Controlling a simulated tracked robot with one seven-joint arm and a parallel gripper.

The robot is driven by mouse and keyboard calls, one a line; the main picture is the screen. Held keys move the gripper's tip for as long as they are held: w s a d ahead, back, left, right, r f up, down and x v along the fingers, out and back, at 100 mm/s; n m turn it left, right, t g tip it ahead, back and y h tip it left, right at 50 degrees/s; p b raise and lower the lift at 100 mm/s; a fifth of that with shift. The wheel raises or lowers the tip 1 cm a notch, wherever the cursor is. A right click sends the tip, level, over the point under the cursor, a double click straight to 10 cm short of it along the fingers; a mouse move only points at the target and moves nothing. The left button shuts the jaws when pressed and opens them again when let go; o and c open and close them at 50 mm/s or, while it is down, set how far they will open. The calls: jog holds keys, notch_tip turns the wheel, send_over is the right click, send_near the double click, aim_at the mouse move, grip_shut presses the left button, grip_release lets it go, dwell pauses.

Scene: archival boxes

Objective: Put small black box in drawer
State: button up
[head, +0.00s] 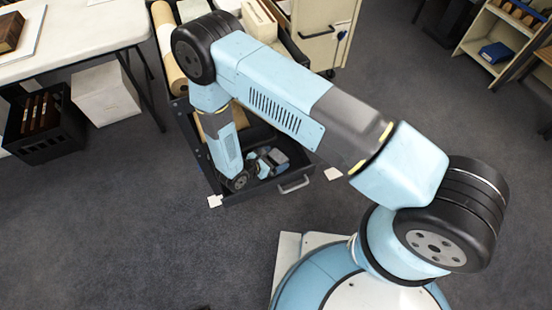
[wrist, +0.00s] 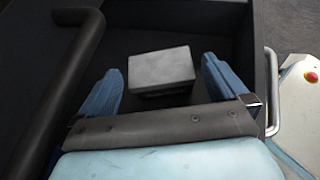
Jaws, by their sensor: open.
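A small box (wrist: 161,68) with a grey top and darker side lies in the open black drawer in the wrist view. My gripper (wrist: 160,72) is open, with one blue finger on each side of the box. Gaps show between the box and both fingers. I cannot make out the box there behind my arm. The drawer's silver handle (head: 294,185) also shows in the wrist view (wrist: 272,92).
A tan roll (head: 168,50) and pale boxes (head: 258,18) are at the back of the dark cabinet. A white table (head: 75,30) stands left, with a white box (head: 106,93) and black crate (head: 42,122) below. A shelf (head: 495,38) stands far right. Carpet in front is clear.

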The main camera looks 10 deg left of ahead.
jog(key=v, duration=1.2)
jog(key=shift+r, duration=0.1)
jog(key=w+d+r+m+g+h, duration=0.1)
jog(key=w+d+r+m+g, duration=0.25)
jog(key=r, duration=0.65)
jog(key=w+d+r+m+g+h, duration=0.15)
jog(key=w+r+m, duration=0.25)
jog(key=w+r, duration=0.4)
jog(key=w+d+r+m+g+y, duration=0.1)
jog(key=w+d+r+m, duration=0.15)
jog(key=d+r, duration=0.5)
jog(key=w+d+r+m+g+y, duration=0.15)
jog(key=d+r+m, duration=0.25)
jog(key=r, duration=0.7)
jog(key=s+d+r+m+y, duration=0.2)
jog(key=s+d+r+m, duration=0.15)
jog(key=d+r, duration=0.35)
jog(key=s+d+r+m+y, duration=0.2)
jog(key=d+r+m, duration=0.2)
jog(key=d+r, duration=0.3)
jog(key=s+d+r+m+t+y, duration=0.3)
jog(key=s+d+r+m, duration=0.4)
jog(key=s, duration=0.5)
notch_tip(320, 180, up, 2)
jog(key=shift+d+y, duration=0.3)
jog(key=shift+d, duration=0.6)
jog(key=shift+s+t, duration=0.1)
jog(key=shift+t, duration=0.15)
